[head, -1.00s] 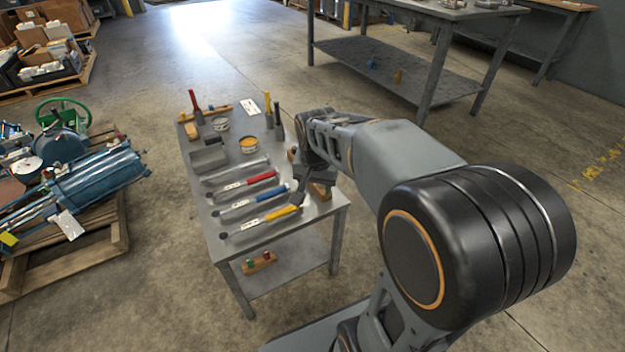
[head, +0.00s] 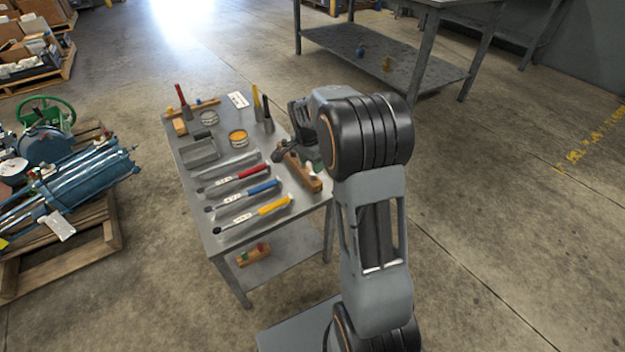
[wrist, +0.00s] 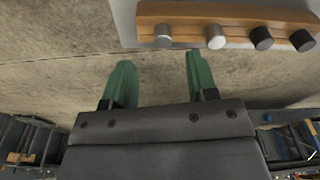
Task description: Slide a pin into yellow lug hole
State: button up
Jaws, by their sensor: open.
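A wooden rack (wrist: 235,14) holds several round pins in a row: a silver pin (wrist: 163,37), another silver pin (wrist: 215,37), a black pin (wrist: 261,40) and another black pin (wrist: 302,41). In the head view the rack (head: 305,178) lies along the table's right edge. My gripper (wrist: 159,62) has its green fingers apart with nothing between them, beside the rack's row of pins. In the head view my arm partly hides the gripper and rack.
The metal table (head: 228,255) carries a red-handled tool (head: 252,173), a blue one (head: 262,188), a yellow one (head: 273,206), and cans. A loaded pallet (head: 100,235) stands left. Floor right is clear.

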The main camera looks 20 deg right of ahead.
aim_at(312, 173)
jog(key=shift+w+d+f+b, duration=0.1)
jog(key=shift+f+b, duration=0.4)
jog(key=shift+f, duration=0.45)
jog(key=shift+w+d+f+b, duration=0.15)
jog(key=shift+f+b, duration=0.35)
jog(key=shift+f, duration=0.4)
jog(key=shift+w+d+f+b, duration=0.1)
jog(key=shift+f+b, duration=0.4)
jog(key=shift+f, duration=0.45)
jog(key=shift+c, duration=0.5)
grip_shut()
